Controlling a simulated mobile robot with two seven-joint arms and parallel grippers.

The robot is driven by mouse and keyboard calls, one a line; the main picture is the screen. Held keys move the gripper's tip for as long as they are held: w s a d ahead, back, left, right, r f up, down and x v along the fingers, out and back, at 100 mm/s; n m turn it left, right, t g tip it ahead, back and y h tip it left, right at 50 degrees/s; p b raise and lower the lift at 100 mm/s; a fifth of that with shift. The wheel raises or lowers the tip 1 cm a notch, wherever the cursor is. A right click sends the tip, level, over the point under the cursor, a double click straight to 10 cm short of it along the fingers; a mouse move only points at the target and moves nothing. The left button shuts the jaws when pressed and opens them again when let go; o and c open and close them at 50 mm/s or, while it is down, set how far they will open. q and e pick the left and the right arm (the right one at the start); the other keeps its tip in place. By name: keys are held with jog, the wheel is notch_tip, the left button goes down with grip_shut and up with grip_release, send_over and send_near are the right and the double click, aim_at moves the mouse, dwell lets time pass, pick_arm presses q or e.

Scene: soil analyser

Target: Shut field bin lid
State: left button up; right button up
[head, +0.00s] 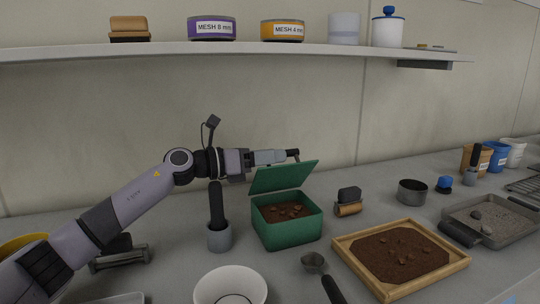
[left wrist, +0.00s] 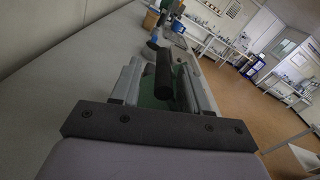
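The green field bin (head: 287,233) stands on the bench with brown soil and clods inside. Its lid (head: 284,178) is open, hinged up at the back and tilted. My left gripper (head: 294,155) is above and behind the lid's upper edge, reaching in from the left. In the left wrist view its two fingers (left wrist: 162,85) are apart. A dark rounded bar (left wrist: 164,75) shows between them, with green of the bin (left wrist: 150,97) beyond. I cannot tell whether the fingers touch the lid. My right gripper is not in view.
A mortar with a dark pestle (head: 217,215) stands close left of the bin. A wooden soil tray (head: 347,237) and a brush (head: 348,202) are to the right. A shelf (head: 250,49) runs above.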

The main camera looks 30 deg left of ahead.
pick_arm(q)
jog(key=shift+r, duration=0.25)
